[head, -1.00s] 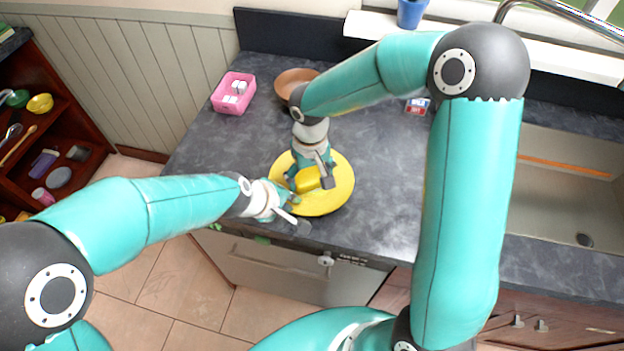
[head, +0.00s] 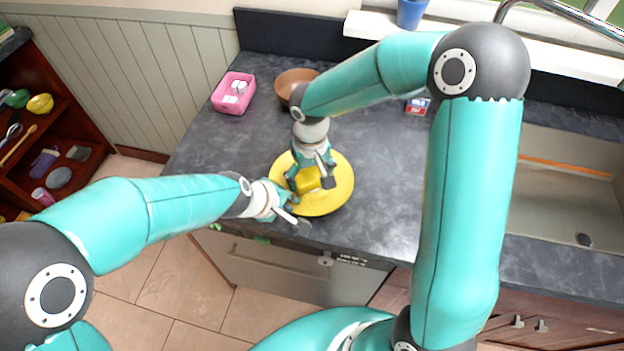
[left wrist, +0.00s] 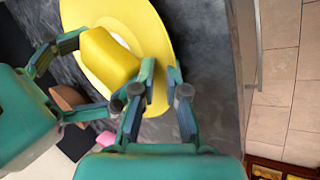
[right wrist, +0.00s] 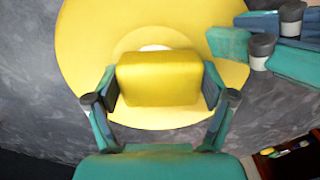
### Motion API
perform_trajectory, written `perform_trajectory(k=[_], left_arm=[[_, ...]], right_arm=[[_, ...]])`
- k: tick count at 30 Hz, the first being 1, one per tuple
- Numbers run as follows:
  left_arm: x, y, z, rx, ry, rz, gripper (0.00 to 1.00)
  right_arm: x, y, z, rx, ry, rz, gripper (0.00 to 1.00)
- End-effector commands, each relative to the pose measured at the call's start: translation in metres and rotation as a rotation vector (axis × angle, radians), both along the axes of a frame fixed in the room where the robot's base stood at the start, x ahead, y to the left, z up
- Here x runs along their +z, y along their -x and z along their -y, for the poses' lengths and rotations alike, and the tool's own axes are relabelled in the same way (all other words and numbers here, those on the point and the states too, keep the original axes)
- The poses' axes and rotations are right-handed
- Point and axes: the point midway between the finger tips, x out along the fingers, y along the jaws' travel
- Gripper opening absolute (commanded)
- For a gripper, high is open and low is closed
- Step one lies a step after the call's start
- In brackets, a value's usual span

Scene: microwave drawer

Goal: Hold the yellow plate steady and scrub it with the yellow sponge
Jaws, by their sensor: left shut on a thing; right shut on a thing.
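The yellow plate (head: 338,184) lies flat on the dark counter near its front edge. My left gripper (head: 290,199) is at the plate's near left rim; in the left wrist view its fingers (left wrist: 163,82) are shut on that rim. My right gripper (head: 312,178) comes from above and is shut on the sponge, with a finger at each end, as the right wrist view (right wrist: 160,80) shows. The sponge hides part of the plate's middle; whether it presses on the plate cannot be told.
A pink container (head: 233,93) with white items and a brown bowl (head: 292,82) stand at the back left. A small red and blue box (head: 417,106) lies near the back. The sink (head: 560,190) is at the right. Counter right of the plate is clear.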

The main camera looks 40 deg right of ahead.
Motion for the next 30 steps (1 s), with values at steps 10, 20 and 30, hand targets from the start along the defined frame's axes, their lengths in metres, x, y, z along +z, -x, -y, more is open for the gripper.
perform_trajectory(k=[10, 20, 30], left_arm=[[-0.004, 0.002, -0.001, -0.002, -0.005, -0.009, 0.00], [-0.004, 0.002, -0.001, -0.001, -0.006, -0.009, 0.00], [-0.004, 0.003, -0.001, -0.001, -0.005, -0.009, 0.00]], right_arm=[[0.001, 0.004, 0.016, -0.001, 0.001, -0.002, 0.54], [0.000, 0.001, 0.001, 0.002, 0.002, -0.002, 0.54], [-0.001, 0.002, 0.006, -0.003, 0.000, -0.002, 0.54]])
